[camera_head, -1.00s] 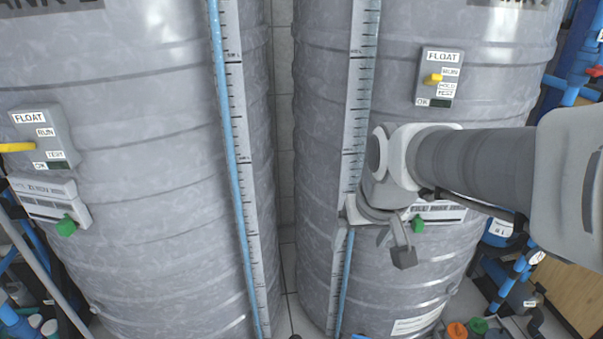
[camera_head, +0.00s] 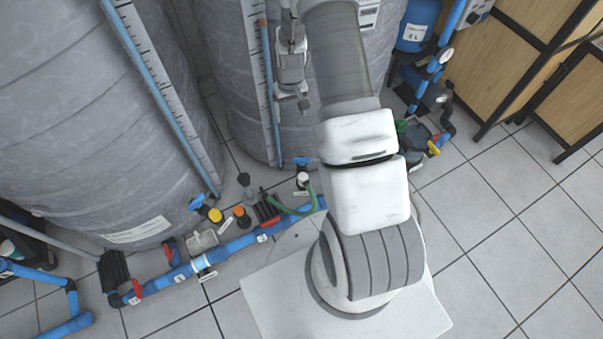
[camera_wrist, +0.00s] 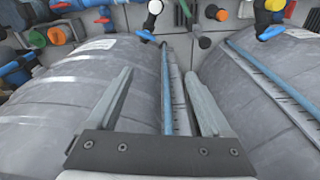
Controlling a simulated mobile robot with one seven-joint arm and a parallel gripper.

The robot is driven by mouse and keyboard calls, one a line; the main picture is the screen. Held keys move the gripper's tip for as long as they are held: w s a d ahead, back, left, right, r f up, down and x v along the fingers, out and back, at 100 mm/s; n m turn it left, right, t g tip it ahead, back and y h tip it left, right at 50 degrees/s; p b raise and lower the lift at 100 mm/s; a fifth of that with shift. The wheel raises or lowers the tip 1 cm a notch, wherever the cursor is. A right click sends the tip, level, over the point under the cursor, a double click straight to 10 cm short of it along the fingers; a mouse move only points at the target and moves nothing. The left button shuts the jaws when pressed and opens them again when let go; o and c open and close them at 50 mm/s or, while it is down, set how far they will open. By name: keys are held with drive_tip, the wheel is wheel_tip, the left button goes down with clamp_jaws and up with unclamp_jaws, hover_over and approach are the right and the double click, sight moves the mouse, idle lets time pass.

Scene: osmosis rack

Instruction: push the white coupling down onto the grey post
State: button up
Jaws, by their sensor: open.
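A small white fitting (camera_head: 303,179), which looks like the white coupling, is on the floor piping by a blue valve, at the end of a green hose. A white-topped piece at the top of the wrist view (camera_wrist: 155,7) appears to be the same one. A short grey stub (camera_head: 249,195), possibly the grey post, stands to its left; I cannot tell for sure. My gripper (camera_head: 291,98) points downward in front of the right tank, well above the piping. In the wrist view my gripper (camera_wrist: 158,73) has its fingers apart with nothing between them.
Two large grey tanks (camera_head: 90,110) with scale strips stand close behind the piping. Yellow (camera_head: 215,215) and orange (camera_head: 240,212) caps and a blue floor pipe (camera_head: 235,246) crowd the spot. Open tiled floor (camera_head: 500,230) lies at right.

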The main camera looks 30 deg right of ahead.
drive_tip(key=g, duration=0.1)
hover_over(303, 176)
wheel_tip(303, 176, down, 15)
drive_tip(key=shift+w, duration=0.35)
wheel_tip(303, 176, down, 12)
drive_tip(key=b, duration=0.4)
drive_tip(key=shift+f, duration=0.1)
drive_tip(key=shift+f, duration=0.15)
drive_tip(key=f, duration=0.1)
drive_tip(key=f+b, duration=0.1)
drive_tip(key=f, duration=0.1)
drive_tip(key=f+b, duration=0.1)
drive_tip(key=f, duration=0.1)
drive_tip(key=shift+s, duration=0.25)
